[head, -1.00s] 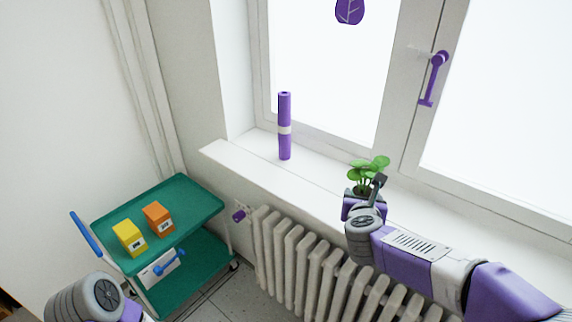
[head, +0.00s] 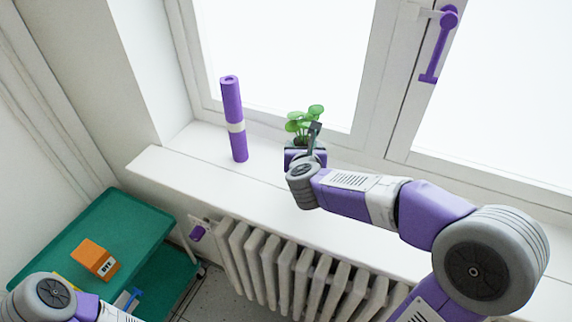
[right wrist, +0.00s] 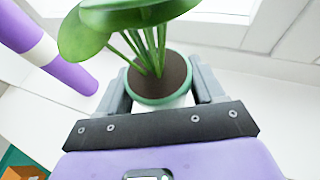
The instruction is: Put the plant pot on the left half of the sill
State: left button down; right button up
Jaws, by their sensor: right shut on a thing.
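The plant pot with round green leaves (head: 303,122) is over the window sill (head: 400,236), in front of the left pane. In the right wrist view the pot (right wrist: 160,98) has a green rim and dark soil. My right gripper (head: 303,150) is shut on it, one finger on each side (right wrist: 160,88). In the head view the gripper mostly hides the pot, and I cannot tell whether its base touches the sill. Only part of my left arm shows at the lower left; its gripper is out of view.
A purple roll with a white band (head: 233,118) stands on the sill left of the plant. Bare sill lies between them and at the left end. A green trolley (head: 130,215) with an orange box (head: 95,260) and a radiator (head: 285,265) are below. A purple window handle (head: 438,45) is upper right.

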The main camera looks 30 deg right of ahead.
notch_tip(320, 180, down, 6)
jog(key=shift+b, duration=1.2)
jog(key=shift+r, duration=0.1)
jog(key=o, duration=1.3)
jog(key=shift+c, duration=0.2)
